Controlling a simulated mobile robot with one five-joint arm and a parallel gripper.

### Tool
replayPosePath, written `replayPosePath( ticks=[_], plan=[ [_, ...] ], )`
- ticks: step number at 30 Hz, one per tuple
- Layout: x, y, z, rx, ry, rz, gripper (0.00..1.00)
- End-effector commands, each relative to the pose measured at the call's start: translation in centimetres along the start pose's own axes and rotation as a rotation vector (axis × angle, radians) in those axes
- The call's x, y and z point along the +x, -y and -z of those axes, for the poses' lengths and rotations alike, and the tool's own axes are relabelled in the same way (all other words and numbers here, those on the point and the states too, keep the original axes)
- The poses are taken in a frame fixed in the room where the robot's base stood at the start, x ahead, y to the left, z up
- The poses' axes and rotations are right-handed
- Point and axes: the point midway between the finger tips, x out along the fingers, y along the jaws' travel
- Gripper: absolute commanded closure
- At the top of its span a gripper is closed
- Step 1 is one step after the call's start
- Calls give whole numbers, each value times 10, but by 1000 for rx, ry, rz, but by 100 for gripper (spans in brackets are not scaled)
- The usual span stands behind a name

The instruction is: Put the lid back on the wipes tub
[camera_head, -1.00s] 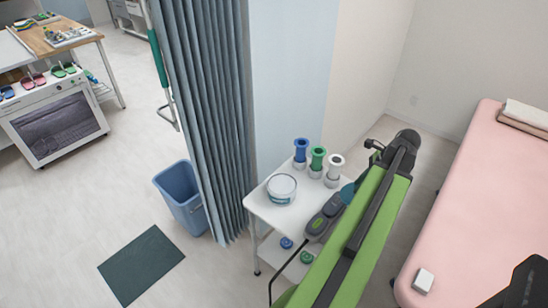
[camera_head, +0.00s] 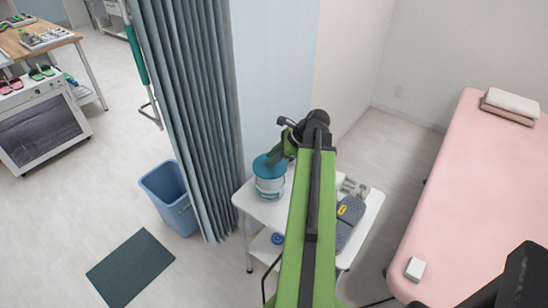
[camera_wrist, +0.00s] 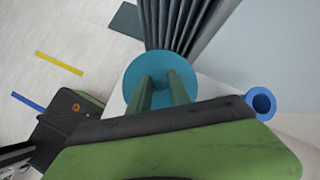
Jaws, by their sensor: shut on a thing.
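The wipes tub (camera_head: 270,188) is a white round tub with a blue band, standing at the left end of a white trolley top. The teal round lid (camera_head: 265,165) is directly over the tub's mouth and hides its opening. I cannot tell whether it touches the rim or is just above it. My gripper (camera_head: 277,157) is shut on the lid from above. In the wrist view the lid (camera_wrist: 160,60) lies flat across the fingertips of my gripper (camera_wrist: 160,80), and the tub is hidden beneath it.
The trolley (camera_head: 250,205) also bears a grey device (camera_head: 349,215) on the right; my arm covers its middle. A blue spool-shaped thing (camera_wrist: 262,103) stands close by. A curtain (camera_head: 195,110) hangs left, with a blue bin (camera_head: 168,195) on the floor. A pink couch (camera_head: 460,210) stands right.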

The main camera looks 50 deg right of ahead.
Motion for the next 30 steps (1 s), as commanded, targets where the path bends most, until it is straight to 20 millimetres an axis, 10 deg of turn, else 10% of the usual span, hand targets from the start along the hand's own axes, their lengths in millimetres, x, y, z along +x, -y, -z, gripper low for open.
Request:
replayPosePath(
  ticks=[30],
  plan=[
    [52,-11,38,-1,0,-1,100]
  ],
)
